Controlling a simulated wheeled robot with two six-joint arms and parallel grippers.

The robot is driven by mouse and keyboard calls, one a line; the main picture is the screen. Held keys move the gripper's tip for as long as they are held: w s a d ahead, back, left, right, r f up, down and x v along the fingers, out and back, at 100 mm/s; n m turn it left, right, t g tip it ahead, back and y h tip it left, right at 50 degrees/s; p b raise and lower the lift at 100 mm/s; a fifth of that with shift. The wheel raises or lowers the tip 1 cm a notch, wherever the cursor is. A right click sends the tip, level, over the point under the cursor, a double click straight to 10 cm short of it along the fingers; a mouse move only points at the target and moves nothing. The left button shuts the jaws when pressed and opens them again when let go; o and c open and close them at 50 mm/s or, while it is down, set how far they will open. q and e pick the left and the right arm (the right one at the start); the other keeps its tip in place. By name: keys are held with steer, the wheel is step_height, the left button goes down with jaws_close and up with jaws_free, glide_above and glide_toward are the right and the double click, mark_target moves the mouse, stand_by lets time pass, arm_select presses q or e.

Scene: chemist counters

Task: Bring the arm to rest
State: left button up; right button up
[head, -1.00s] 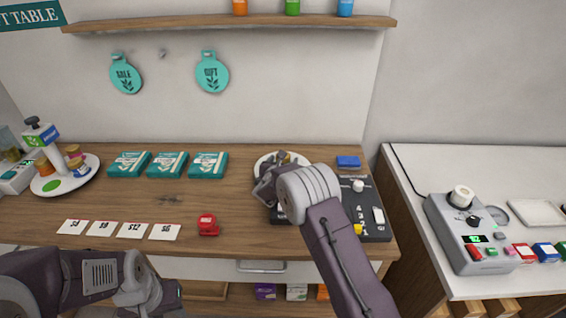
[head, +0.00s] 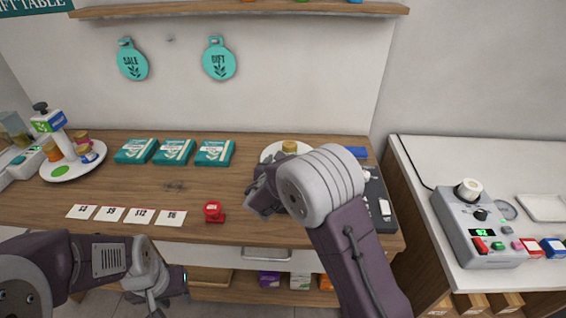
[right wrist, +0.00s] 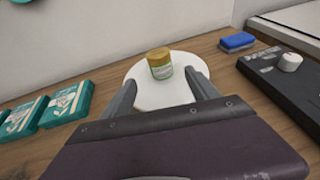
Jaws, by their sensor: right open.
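My right gripper (head: 262,192) is open and empty above the wooden counter, on the near side of a white plate (head: 268,153). In the right wrist view its two fingers (right wrist: 161,92) are spread wide. A small jar with a gold lid (head: 290,147) stands upright on the plate, beyond the fingertips and apart from them. The jar also shows in the right wrist view (right wrist: 160,64). My left gripper (head: 166,292) is low at the bottom left, in front of the counter's edge; its jaw gap is not clear. My right forearm hides part of the dark panel.
Three teal boxes (head: 174,152) lie at the back, price cards (head: 111,214) and a red object (head: 213,212) near the front. A round stand with jars (head: 72,170) is at left. A dark panel (head: 376,190) is beside the plate; a grey device (head: 480,235) stands on the right counter.

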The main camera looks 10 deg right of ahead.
steer(key=s+d+r+m+h+p, duration=0.1)
steer(key=d+r+m+h+p, duration=0.15)
steer(key=d+r, duration=0.45)
steer(key=s+d+f+m+g+p, duration=0.1)
steer(key=s+d+m+g, duration=0.25)
steer(key=s, duration=0.25)
steer(key=s+d+f+m+g, duration=0.2)
steer(key=s+d+m, duration=0.15)
steer(key=s, duration=0.25)
steer(key=s+d+f+m+g+p, duration=0.1)
steer(key=s+d+m+g, duration=0.15)
steer(key=s+m, duration=0.3)
steer(key=s+a+f+m+g+y, duration=0.1)
steer(key=s+a+f+m+y, duration=0.3)
steer(key=s+a+m, duration=0.2)
steer(key=s+a+f+m+g+y, duration=0.2)
steer(key=s+a+f+m+y, duration=0.1)
steer(key=s+a+m, duration=0.3)
steer(key=a+m+y, duration=0.1)
steer(key=a+m, duration=0.1)
steer(key=m, duration=0.2)
steer(key=shift+f+g+y, duration=0.3)
steer(key=shift+f+y, duration=0.05)
